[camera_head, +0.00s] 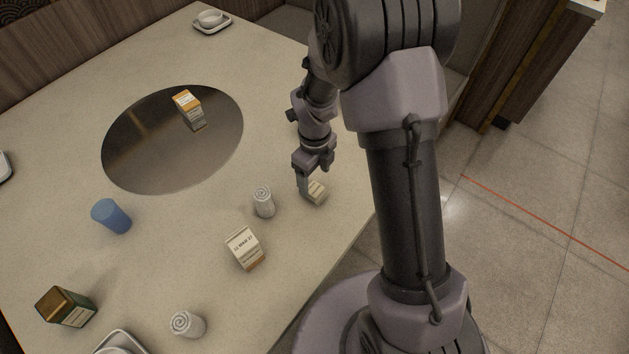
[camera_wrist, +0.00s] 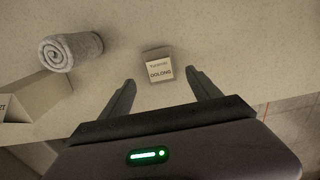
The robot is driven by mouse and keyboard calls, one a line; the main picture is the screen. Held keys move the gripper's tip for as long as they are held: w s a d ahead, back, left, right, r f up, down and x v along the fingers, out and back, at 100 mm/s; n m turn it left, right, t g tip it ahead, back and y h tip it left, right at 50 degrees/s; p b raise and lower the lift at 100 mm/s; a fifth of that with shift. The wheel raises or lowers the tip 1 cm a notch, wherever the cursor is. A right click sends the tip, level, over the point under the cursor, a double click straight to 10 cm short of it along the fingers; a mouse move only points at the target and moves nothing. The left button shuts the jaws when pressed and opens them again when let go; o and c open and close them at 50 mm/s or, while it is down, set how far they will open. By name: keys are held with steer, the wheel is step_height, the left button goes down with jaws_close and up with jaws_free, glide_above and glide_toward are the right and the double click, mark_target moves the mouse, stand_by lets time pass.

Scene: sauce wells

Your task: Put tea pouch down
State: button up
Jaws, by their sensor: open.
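The tea pouch (camera_head: 316,193) is a small pale packet near the right edge of the table. In the wrist view the pouch (camera_wrist: 158,67) shows a white label reading "OOLONG" and appears to rest on the tabletop. My gripper (camera_head: 308,187) is right at the pouch in the head view. In the wrist view my gripper's fingers (camera_wrist: 160,78) are spread apart, with the pouch lying ahead between the fingertips and a gap on each side. The finger nearer the head camera partly covers the pouch there.
A rolled towel (camera_head: 263,202) and a white carton (camera_head: 244,248) stand left of the pouch. Another towel (camera_head: 187,324), a blue cup (camera_head: 111,216) and a dark green box (camera_head: 66,307) are farther off. A dark round turntable (camera_head: 140,165) carries an orange-topped carton (camera_head: 189,109).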

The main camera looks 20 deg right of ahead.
step_height(320, 180, up, 10)
steer(key=n+p, duration=0.2)
step_height(320, 180, up, 12)
steer(key=n+t, duration=0.3)
steer(key=n, duration=0.6)
glide_above(314, 190)
steer(key=s+a, duration=0.1)
steer(key=s, duration=0.6)
steer(key=s+a+r+n+t+y, duration=0.2)
steer(key=s+r+n, duration=0.5)
steer(key=s+n, duration=0.4)
steer(key=shift+s+a+n+t, duration=0.3)
steer(key=shift+n+t, duration=0.1)
steer(key=shift+n, duration=0.8)
steer(key=shift+r, duration=0.15)
